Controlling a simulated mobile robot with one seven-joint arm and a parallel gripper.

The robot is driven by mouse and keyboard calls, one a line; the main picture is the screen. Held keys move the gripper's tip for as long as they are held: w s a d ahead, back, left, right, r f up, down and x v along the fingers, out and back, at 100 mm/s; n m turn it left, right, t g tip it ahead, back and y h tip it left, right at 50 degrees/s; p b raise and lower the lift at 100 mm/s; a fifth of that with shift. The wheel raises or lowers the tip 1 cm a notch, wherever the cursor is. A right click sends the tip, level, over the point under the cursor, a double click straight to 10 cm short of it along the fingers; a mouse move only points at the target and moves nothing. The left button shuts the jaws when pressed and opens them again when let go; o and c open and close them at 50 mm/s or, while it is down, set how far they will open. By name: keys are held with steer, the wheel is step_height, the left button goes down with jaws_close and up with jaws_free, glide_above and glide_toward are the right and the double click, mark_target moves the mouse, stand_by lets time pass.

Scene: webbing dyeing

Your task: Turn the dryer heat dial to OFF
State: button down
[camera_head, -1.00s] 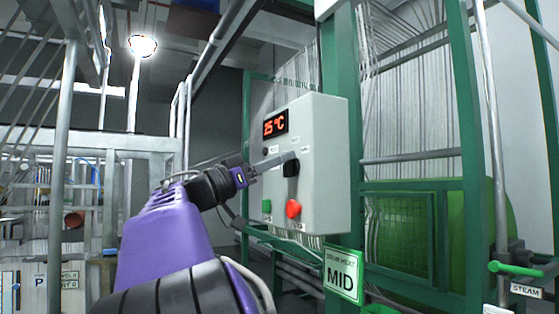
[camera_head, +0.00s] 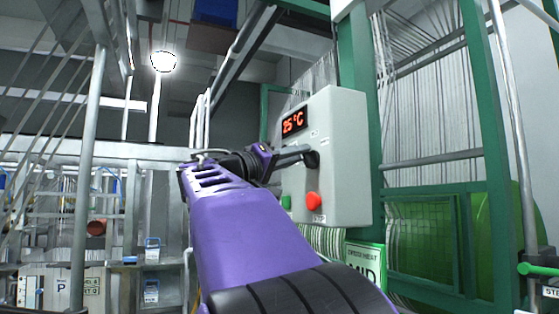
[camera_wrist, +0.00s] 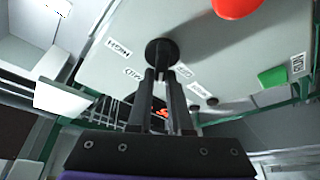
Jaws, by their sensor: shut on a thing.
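The control box (camera_head: 349,120) is pale grey, with a red display (camera_head: 293,122) reading 25 °C. The black heat dial (camera_head: 312,159) is on its front face, and it also shows in the wrist view (camera_wrist: 162,50). My gripper (camera_head: 300,153) reaches it from the left. In the wrist view my gripper's two dark fingers (camera_wrist: 163,76) are shut on the dial, with their tips at its edge. The dial's pointer direction is hidden. The green-edged dryer heat sign (camera_head: 366,258) below the box reads MID.
A red button (camera_head: 313,201) and a green button (camera_head: 286,202) sit just below the dial. Green frame posts (camera_head: 360,60) stand behind the box. A green mesh guard (camera_head: 428,225) is at the right, and a grey pipe frame (camera_head: 85,160) stands at the left.

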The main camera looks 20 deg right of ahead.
steer(key=shift+w+d+f+n+t+y+p, duration=0.2)
steer(key=shift+n+y+p, duration=0.65)
steer(key=shift+n, duration=0.95)
steer(key=shift+s+a+f+n+t+y+p, duration=0.2)
steer(key=shift+n+y+p, duration=0.35)
steer(key=shift+n+p, duration=0.9)
steer(key=shift+w+d+f+n+t+y+p, duration=0.2)
steer(key=shift+n+y+p, duration=0.45)
steer(key=shift+n, duration=1.5)
steer(key=shift+s+f, duration=0.1)
steer(key=shift+f, duration=0.1)
